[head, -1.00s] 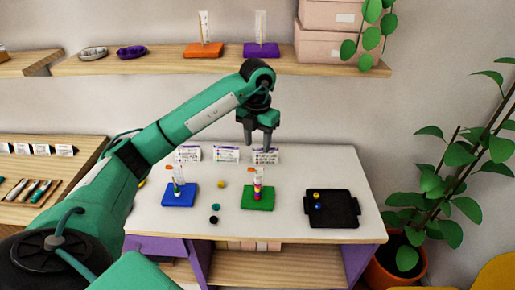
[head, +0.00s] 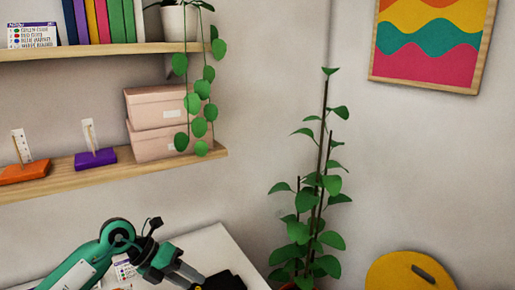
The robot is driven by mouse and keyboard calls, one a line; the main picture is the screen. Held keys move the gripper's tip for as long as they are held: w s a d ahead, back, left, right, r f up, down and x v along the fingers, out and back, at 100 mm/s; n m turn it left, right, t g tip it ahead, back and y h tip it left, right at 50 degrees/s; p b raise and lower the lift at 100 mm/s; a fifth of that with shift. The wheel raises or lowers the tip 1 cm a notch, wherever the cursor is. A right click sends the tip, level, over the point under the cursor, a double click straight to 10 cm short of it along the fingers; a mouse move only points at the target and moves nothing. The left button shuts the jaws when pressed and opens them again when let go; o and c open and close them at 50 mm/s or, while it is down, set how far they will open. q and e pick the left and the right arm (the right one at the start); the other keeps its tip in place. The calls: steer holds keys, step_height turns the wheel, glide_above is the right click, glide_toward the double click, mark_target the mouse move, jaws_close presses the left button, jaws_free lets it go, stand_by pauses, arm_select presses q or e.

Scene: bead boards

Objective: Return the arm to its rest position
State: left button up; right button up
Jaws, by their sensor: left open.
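My left arm is green and comes in at the bottom left of the head view. Its left gripper (head: 190,275) is dark, tilted down to the right, and open with nothing seen between its fingers. It is in front of or over the white table (head: 212,246), close to the black tray (head: 228,281) in the picture. I cannot tell its height above them. The tray is cut by the lower edge. The blue and green bead boards are out of view. My right gripper is not in view.
A shelf (head: 190,163) holds an orange board (head: 25,172), a purple board (head: 95,159) and pink boxes (head: 157,147). A tall plant (head: 318,200) stands right of the table. A yellow chair (head: 400,272) is at the lower right. A small card (head: 125,270) stands on the table.

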arm_select(q)
steer(key=s+d+r+n+t+h, duration=0.3)
steer(key=d+r+n+t+h, duration=0.55)
steer(key=h, duration=0.25)
steer(key=a+f+n+t+y, duration=0.4)
steer(key=a+n+t+y, duration=0.65)
steer(key=n+y, duration=0.65)
steer(key=s+a+f+n+g+y, duration=0.2)
steer(key=f+n, duration=0.2)
steer(key=f, duration=0.1)
steer(key=s+a+f+n+g+y, duration=0.2)
steer(key=f+n, duration=0.2)
steer(key=f, duration=0.2)
steer(key=s+f+n+g+h, duration=0.1)
steer(key=s+f+n+g, duration=0.1)
steer(key=s+f+g, duration=0.7)
steer(key=s+f+n+g, duration=0.1)
steer(key=s+f+g, duration=0.4)
steer(key=s, duration=0.8)
step_height(320, 180, down, 30)
steer(key=r, duration=0.1)
steer(key=s+a+f+g, duration=0.1)
steer(key=s+a+f, duration=0.2)
steer(key=s+f, duration=1.7)
steer(key=shift+f, duration=0.85)
